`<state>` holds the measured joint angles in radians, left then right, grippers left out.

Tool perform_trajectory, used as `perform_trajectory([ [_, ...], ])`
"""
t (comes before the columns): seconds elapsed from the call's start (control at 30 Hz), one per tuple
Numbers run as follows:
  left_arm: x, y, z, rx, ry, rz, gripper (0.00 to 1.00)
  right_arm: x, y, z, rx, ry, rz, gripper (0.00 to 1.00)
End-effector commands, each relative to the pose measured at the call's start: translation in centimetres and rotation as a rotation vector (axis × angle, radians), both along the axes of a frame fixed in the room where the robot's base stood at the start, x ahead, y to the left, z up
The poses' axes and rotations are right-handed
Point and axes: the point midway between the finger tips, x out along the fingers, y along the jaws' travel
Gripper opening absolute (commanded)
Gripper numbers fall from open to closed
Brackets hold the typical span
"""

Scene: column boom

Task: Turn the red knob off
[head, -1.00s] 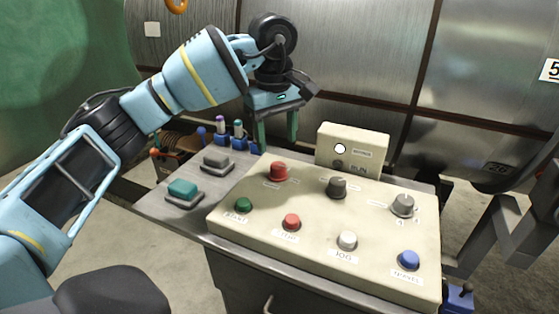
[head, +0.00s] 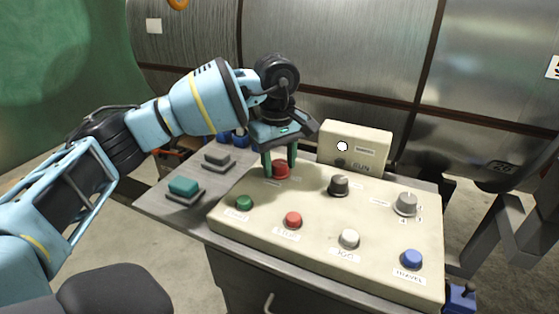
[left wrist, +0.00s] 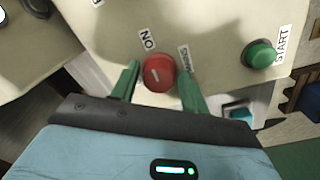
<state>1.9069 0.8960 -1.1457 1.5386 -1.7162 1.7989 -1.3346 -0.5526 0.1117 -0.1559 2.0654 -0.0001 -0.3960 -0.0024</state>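The red knob (head: 281,171) sits at the back left of the cream control panel (head: 300,240). It also shows in the left wrist view (left wrist: 159,72), with a pale pointer mark on its top and labels beside it, one reading ON. My left gripper (head: 280,172) is lowered over the knob. In the left wrist view its green fingers (left wrist: 160,80) stand apart, one on each side of the knob. A narrow gap seems to show on each side, so the fingers look open around it. My right gripper is not in view.
A cream box (head: 368,143) with a white lamp stands behind. Two pedestal switches (head: 184,188) lie left.

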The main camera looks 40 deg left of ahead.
Motion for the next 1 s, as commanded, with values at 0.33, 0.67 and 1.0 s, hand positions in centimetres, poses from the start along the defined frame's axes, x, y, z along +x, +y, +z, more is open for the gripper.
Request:
perform_trajectory([
  [0.33,0.0,0.0,0.0,0.000,0.000,0.001,0.11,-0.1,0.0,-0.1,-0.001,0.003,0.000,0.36],
  [0.67,0.0,0.0,0.3,-0.001,-0.001,0.088,0.11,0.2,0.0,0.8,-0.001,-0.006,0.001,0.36],
  [1.0,0.1,-0.1,0.5,-0.001,-0.002,0.365,0.11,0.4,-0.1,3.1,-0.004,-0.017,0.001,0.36],
])
